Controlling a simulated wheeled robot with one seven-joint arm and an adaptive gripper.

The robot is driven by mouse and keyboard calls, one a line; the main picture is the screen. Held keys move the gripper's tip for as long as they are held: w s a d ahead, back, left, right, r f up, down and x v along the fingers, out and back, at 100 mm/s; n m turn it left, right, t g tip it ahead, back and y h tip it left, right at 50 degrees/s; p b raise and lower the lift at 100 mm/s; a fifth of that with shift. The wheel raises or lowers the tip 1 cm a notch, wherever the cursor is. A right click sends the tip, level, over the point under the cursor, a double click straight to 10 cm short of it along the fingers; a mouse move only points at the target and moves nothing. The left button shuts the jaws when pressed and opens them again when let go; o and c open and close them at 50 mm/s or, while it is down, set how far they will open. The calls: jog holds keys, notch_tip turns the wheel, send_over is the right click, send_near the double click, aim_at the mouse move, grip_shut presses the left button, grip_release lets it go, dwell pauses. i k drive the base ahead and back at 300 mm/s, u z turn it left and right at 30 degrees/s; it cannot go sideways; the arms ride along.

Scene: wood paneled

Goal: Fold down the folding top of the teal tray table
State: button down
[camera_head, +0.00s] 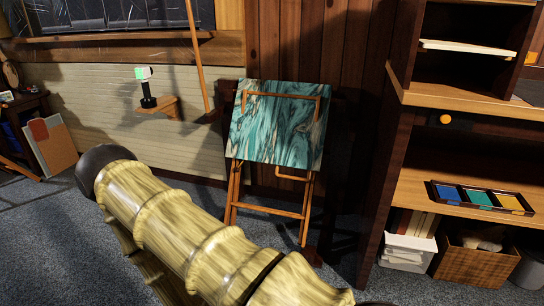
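The teal tray table (272,136) stands on the carpet near the wood-paneled wall, in the middle of the camera_head view. Its marbled teal top faces me and looks steeply tilted, close to upright. A thin brown wooden bar runs across the upper part of the top. The brown wooden legs (268,210) show below the top, with a crossbar between them. The foot of the left leg is hidden behind something large and near. My gripper is not in view.
A wooden shelf unit (425,98) stands close at the right, with a tray of colored panels (480,199), a white bin (405,252) and a woven basket (474,266). A small wooden stand (172,108) is at the back left. Open carpet (62,230) lies at the left.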

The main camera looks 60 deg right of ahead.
aim_at(279, 131)
jog(key=i, duration=1)
jog(key=z, duration=1.9)
